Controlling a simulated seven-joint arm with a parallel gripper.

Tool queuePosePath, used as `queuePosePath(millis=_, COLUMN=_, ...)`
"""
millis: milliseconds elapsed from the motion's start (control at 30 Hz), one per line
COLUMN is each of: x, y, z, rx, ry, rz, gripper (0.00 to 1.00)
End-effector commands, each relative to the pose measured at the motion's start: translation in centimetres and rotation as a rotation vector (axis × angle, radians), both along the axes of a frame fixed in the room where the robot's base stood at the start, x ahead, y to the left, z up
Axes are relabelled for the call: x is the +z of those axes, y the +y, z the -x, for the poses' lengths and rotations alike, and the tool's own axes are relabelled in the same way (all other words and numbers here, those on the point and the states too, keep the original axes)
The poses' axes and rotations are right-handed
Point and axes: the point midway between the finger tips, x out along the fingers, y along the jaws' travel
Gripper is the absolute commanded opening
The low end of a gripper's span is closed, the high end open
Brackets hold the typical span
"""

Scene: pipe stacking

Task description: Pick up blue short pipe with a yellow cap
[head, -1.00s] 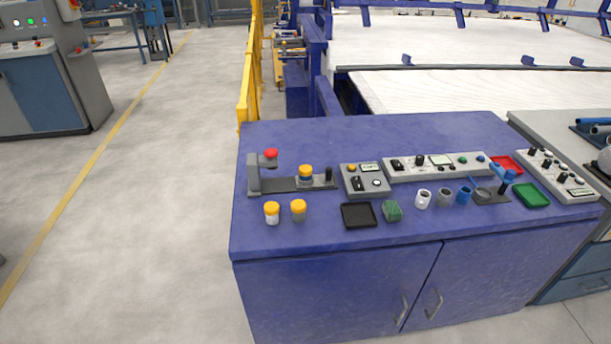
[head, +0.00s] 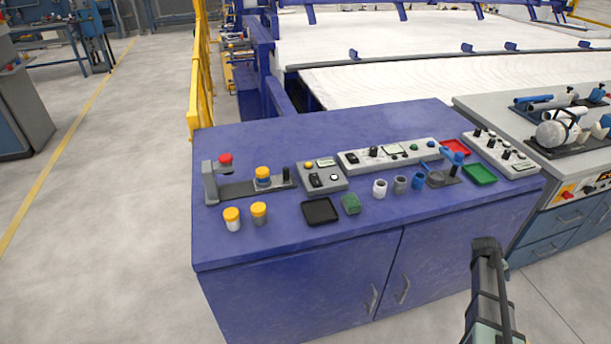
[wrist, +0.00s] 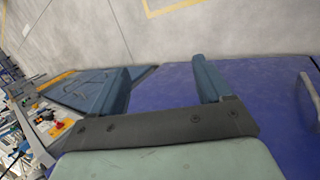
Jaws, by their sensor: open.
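The blue short pipe with a yellow cap (head: 263,180) stands upright on the dark base of a small grey press fixture (head: 210,182) at the left of the blue cabinet top. A white pipe with a yellow cap (head: 232,220) and a grey pipe with a yellow cap (head: 259,215) stand in front of it. My gripper (head: 487,243) is low at the right, in front of the cabinet and far from the capped blue pipe. In the wrist view my gripper (wrist: 160,78) has its two fingers wide apart with nothing between them.
Uncapped white (head: 380,188), grey (head: 401,184) and blue (head: 418,181) pipes stand mid-right. A black tray (head: 320,211), a green block (head: 351,204), a green tray (head: 480,174) and control boxes (head: 390,155) share the top. The cabinet top's front left (head: 215,252) is clear.

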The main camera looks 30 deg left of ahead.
Motion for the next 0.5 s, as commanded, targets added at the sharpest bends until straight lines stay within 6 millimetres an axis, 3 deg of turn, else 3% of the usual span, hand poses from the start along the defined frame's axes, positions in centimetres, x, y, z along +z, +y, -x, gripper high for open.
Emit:
queuePosePath(millis=33, x=2.0, y=-0.2, z=-2.5, rx=0.022, ry=-0.027, rz=0.023, gripper=0.78)
queuePosePath(millis=200, x=9.1, y=-1.1, z=-8.8, rx=0.102, ry=-0.105, rz=0.112, gripper=0.78)
queuePosePath(millis=367, x=16.2, y=-1.3, z=-13.9, rx=0.171, ry=-0.165, rz=0.198, gripper=0.78)
queuePosePath(millis=500, x=21.9, y=-0.4, z=-17.4, rx=0.231, ry=-0.199, rz=0.259, gripper=0.78)
